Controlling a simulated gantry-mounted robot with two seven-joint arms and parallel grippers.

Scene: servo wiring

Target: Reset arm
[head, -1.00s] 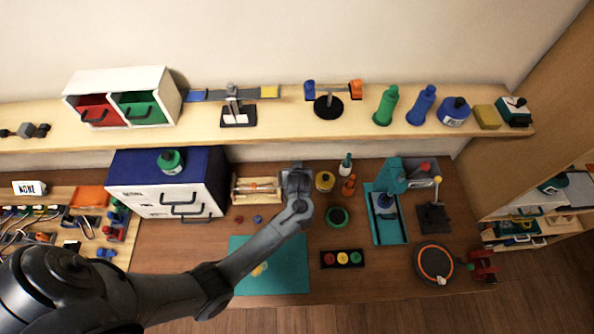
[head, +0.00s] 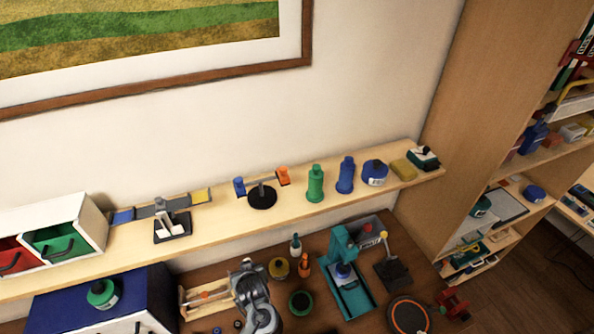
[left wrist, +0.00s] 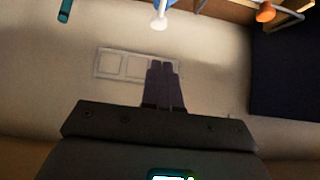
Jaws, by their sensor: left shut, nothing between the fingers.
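My left arm comes up from the bottom edge in the head view, and its end (head: 248,268) is over the workbench, beside a wooden jig (head: 207,297). The fingers are too small to make out there. In the left wrist view the two dark fingers (left wrist: 165,84) lie together, shut and empty, in front of a pale surface with a rectangular outlined panel (left wrist: 125,65). My right gripper is in neither view.
Close around the arm's end are a yellow jar (head: 279,268), an orange bottle (head: 304,265) and a green round item (head: 301,303). A teal press (head: 346,282) stands to the right. A wall shelf (head: 225,222) with bottles runs behind. A tall bookcase (head: 455,130) stands at the right.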

